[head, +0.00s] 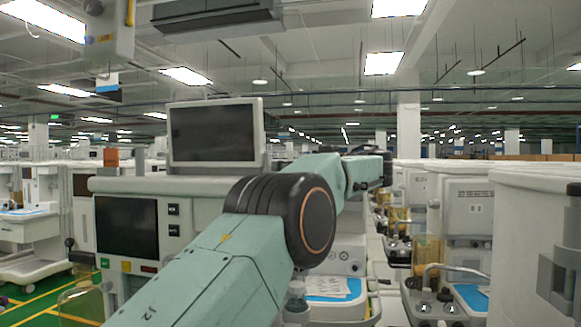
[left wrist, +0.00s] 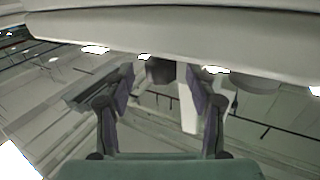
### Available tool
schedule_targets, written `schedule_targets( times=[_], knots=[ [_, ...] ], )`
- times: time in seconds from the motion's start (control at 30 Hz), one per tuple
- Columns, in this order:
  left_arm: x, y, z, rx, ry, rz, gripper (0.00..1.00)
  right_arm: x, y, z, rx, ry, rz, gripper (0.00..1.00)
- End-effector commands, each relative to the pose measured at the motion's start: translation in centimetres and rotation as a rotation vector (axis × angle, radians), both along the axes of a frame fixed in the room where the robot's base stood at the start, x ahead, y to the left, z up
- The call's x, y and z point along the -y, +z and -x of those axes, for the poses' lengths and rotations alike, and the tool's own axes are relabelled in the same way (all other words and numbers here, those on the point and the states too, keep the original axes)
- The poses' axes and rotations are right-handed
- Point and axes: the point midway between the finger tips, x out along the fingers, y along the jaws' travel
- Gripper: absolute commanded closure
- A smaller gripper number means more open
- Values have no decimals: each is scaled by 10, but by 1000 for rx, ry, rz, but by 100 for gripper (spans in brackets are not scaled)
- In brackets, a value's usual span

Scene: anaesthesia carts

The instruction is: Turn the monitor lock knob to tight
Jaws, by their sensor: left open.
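The monitor (head: 212,135) with a dark screen stands on top of a pale cart in the head view. My left arm reaches forward past its right side. The arm's far end, with the left gripper (head: 385,168), is small and dark there, and its fingers cannot be made out. In the left wrist view the left gripper (left wrist: 159,74) is open, its two fingers apart. A dark round knob-like part (left wrist: 161,71) shows between the fingertips, below a pale casing (left wrist: 170,38). I cannot tell whether the fingers touch it. My right gripper is not in view.
The cart (head: 180,185) holds a lower dark screen (head: 126,227). More carts stand on the right (head: 466,215), with an aisle (head: 378,255) between. A grey rounded part (left wrist: 257,82) is under the casing, right of the fingers.

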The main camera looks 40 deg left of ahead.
Motion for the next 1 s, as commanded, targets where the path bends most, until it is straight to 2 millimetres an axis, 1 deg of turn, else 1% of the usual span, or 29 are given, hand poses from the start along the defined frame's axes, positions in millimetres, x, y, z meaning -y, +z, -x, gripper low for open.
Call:
schedule_targets(
  times=[0.1,0.73,0.87,1.0],
  knots=[
    [0,0,0,0,1,1,45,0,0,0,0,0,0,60],
    [1,0,0,-1,0,0,98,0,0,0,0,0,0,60],
    [1,-1,0,0,-3,0,99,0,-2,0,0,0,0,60],
    [0,-2,1,3,-21,0,99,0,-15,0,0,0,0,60]
  ],
)
